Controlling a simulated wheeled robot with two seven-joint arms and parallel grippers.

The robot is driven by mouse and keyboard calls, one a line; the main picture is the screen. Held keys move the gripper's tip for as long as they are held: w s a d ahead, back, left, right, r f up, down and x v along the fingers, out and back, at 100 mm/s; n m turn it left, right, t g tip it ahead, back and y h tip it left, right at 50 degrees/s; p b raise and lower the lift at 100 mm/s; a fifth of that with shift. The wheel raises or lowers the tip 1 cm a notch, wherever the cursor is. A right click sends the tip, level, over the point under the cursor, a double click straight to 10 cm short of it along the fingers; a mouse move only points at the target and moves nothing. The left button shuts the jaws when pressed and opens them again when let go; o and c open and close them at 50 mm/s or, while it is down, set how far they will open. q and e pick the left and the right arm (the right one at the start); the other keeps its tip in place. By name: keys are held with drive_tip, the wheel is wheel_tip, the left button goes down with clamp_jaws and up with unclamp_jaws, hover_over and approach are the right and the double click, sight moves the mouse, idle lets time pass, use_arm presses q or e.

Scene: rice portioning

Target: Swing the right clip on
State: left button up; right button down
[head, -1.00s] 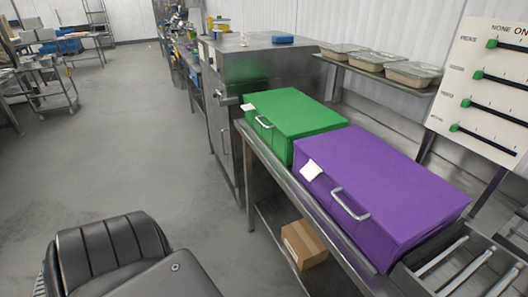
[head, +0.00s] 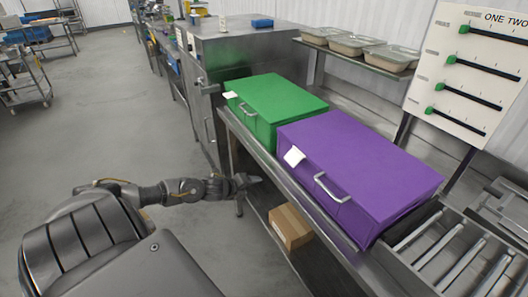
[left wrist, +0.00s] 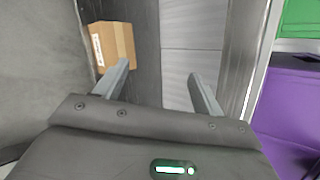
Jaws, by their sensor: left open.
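No clip can be made out for sure in either view. A purple box (head: 365,165) with a silver handle (head: 328,187) and a white tag (head: 294,156) stands on the metal bench. A green box (head: 280,100) with a handle and white tag stands behind it. My left gripper (head: 247,190) is low in front of the bench, below the boxes and apart from them. In the left wrist view its two fingers (left wrist: 161,82) are spread with nothing between them. The purple box shows there at the right edge (left wrist: 290,105). My right gripper is out of view.
A cardboard carton (head: 290,227) lies on the bench's lower shelf. A roller conveyor (head: 450,250) is at the lower right. Several lidded trays (head: 355,45) stand on a rack behind. A slider board (head: 468,70) stands at the right.

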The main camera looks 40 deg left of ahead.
use_arm(q)
drive_tip(key=w+d+r+m+t+h, duration=0.1)
drive_tip(key=d+r+m, duration=0.15)
drive_tip(key=r, duration=0.35)
drive_tip(key=d+r+m+h, duration=0.1)
drive_tip(key=r+m, duration=0.3)
drive_tip(key=r, duration=0.2)
drive_tip(key=m+g+h+p, duration=0.1)
drive_tip(key=m+h, duration=0.1)
drive_tip(key=m, duration=0.8)
approach(290, 160)
drive_tip(key=x, duration=0.7)
drive_tip(key=shift+w, duration=0.1)
drive_tip(key=shift+w+d+f, duration=0.2)
drive_tip(key=shift+w+f, duration=0.05)
drive_tip(key=shift+w, duration=0.2)
drive_tip(key=shift+b, duration=0.3)
drive_tip(key=c, duration=0.6)
